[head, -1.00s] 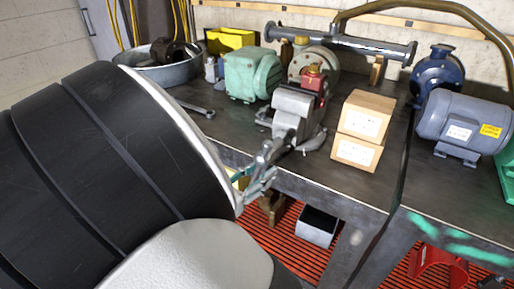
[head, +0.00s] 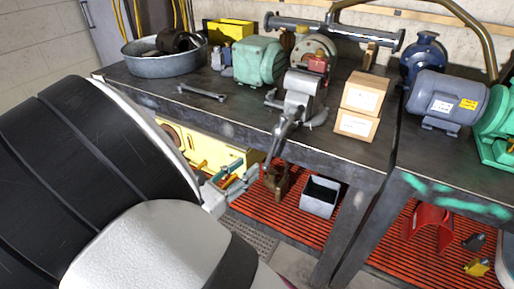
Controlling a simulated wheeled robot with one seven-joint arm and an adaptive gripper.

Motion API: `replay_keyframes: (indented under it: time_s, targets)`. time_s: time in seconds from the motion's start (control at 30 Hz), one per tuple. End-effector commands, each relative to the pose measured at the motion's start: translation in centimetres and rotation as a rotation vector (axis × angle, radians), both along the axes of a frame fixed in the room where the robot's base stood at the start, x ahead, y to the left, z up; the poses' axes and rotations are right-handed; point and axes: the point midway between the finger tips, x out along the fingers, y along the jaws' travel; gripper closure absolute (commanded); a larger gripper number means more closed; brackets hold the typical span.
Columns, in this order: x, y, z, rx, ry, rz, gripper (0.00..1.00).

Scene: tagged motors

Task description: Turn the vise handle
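The grey bench vise (head: 301,96) stands on the front edge of the dark metal workbench. Its handle (head: 281,137) hangs at the vise's front, slanting down and left past the bench edge. My gripper (head: 248,170) is below and left of the handle in the picture, with a visible gap between them. Its two teal-tipped fingers look apart with nothing between them. My large black and white arm links cover the left and lower part of the view and hide the gripper's base.
Two cardboard boxes (head: 362,104) are stacked right of the vise. A wrench (head: 202,92) and a green motor (head: 258,62) lie to its left. Under the bench are a yellow machine part (head: 195,145), a grey bin (head: 320,196) and red slatted flooring (head: 275,217).

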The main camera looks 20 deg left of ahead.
Motion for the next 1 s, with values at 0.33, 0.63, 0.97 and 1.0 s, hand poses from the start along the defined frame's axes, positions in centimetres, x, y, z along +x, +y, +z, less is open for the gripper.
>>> replay_keyframes:
  time_s: [0.33, 0.63, 0.97, 1.0]
  targets:
    - [0.0, 0.0, 0.0, 0.004, -0.001, -0.001, 0.68]
    - [0.6, 0.9, -0.5, 0.211, -0.075, -0.004, 0.68]
    - [5.0, -0.7, -0.6, 0.219, -0.076, -0.009, 0.68]
    - [5.7, -0.9, -0.7, 0.218, -0.077, -0.008, 0.68]
